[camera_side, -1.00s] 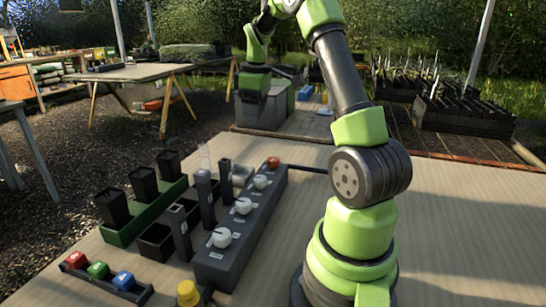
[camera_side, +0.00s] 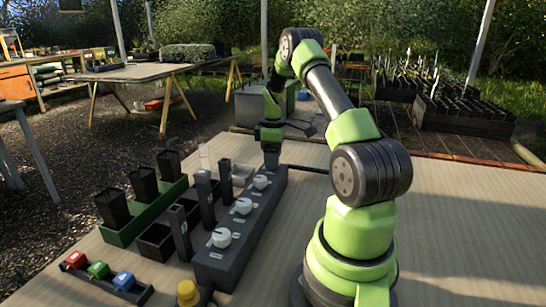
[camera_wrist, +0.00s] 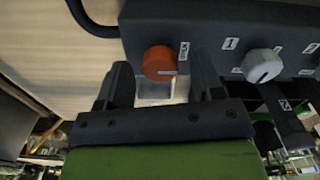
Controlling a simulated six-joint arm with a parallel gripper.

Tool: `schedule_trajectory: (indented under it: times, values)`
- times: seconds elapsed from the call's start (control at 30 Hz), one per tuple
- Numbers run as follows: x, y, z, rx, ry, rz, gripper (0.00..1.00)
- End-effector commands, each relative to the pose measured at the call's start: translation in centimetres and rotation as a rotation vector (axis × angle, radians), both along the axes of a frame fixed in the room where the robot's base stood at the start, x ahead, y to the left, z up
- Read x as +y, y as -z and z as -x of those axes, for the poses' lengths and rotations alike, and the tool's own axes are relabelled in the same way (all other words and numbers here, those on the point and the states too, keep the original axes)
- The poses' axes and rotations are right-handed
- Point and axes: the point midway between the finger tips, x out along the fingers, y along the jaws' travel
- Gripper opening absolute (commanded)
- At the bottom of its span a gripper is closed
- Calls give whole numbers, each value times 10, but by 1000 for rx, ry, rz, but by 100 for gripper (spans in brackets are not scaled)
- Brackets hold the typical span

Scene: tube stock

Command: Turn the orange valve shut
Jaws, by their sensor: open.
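The orange valve (camera_wrist: 160,62) is a round knob on the end of the dark control box (camera_side: 231,255), beside a small label. A short pale line on the knob points to the right in the wrist view. My gripper (camera_wrist: 163,72) is open, with one finger on either side of the knob in that view. Gaps show between the knob and both fingers, and nothing is held. In the side view my gripper (camera_side: 271,160) points down over the far end of the box and hides the orange valve.
White numbered knobs (camera_side: 243,206) line the same box, one close beside my gripper (camera_wrist: 262,65). Upright dark posts (camera_side: 181,232) and a green tray (camera_side: 122,236) with black pots stand to the left. A yellow knob (camera_side: 187,293) is at the near end.

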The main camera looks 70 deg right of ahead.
Motion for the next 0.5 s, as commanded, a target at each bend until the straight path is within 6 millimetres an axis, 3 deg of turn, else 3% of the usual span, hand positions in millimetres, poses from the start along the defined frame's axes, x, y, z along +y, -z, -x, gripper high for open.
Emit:
schedule_trajectory:
  times: [0.27, 0.5]
  values:
    - [0, 2, 0, 0, 1, 0, 61]
    - [0, 2, 0, 0, 1, 0, 12]
